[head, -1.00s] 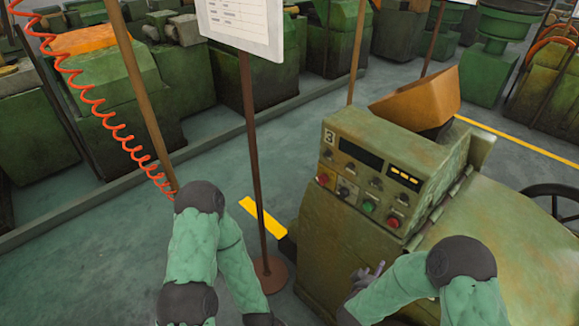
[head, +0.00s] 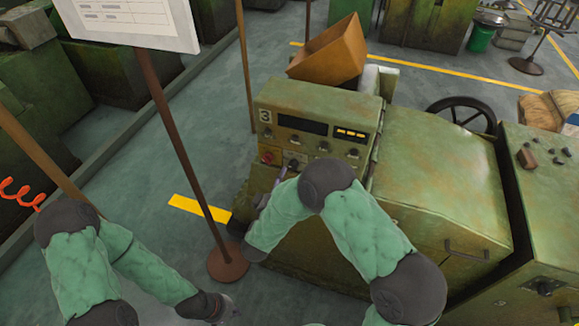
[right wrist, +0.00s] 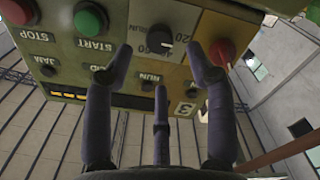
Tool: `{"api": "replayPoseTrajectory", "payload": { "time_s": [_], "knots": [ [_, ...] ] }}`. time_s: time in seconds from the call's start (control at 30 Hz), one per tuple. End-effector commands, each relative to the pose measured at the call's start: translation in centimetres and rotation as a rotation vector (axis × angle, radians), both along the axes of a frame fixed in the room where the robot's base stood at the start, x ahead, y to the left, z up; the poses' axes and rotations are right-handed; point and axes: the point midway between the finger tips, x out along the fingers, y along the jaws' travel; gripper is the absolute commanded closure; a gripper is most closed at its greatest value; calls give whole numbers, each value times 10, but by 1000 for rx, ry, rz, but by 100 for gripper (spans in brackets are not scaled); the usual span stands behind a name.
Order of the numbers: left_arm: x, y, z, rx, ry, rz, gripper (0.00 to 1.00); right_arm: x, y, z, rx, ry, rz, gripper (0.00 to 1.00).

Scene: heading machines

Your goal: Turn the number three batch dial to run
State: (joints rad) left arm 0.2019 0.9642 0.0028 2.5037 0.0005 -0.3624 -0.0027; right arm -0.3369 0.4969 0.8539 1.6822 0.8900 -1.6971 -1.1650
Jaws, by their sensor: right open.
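The green number three machine's control panel (head: 318,122) faces me in the head view, with a "3" plate at its upper left. In the right wrist view the panel is upside down. A black dial (right wrist: 160,40) with a pale mark sits there on a light plate with figures and small lettering. My right gripper (right wrist: 159,52) is open and empty; its fingertips appear either side of this dial, and I cannot tell whether they touch it. In the head view my right arm hides the lower panel. My left gripper (head: 222,306) is low at the bottom, its jaws unclear.
Beside the dial are a red knob (right wrist: 220,50) on yellow, a green START button (right wrist: 90,18) and a red STOP button (right wrist: 18,11). A sign on a brown post (head: 180,140) stands left of the machine. An orange hopper (head: 330,50) is behind the panel.

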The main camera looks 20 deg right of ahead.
Motion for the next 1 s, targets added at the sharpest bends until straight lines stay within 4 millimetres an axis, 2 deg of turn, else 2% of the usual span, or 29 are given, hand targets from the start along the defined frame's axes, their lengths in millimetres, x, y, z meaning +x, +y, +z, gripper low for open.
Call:
{"api": "replayPoseTrajectory", "payload": {
  "time_s": [0.1, 0.33, 0.53, 0.8, 1.0],
  "knots": [
    [0, 0, -2, 0, -1, 1, 100, 18, -13, -1, 2, -1, -3, 44],
    [0, 0, -3, 0, -1, 1, 100, 44, -30, 0, 2, -1, -1, 44],
    [1, 0, -3, 0, -1, 1, 100, 53, -36, 0, 0, 1, 1, 44],
    [1, 0, -3, 0, -1, 1, 100, 54, -36, 0, 0, 0, 1, 44],
    [1, 0, -3, 0, -1, 1, 100, 54, -36, 0, 0, 1, 2, 100]
  ]
}}
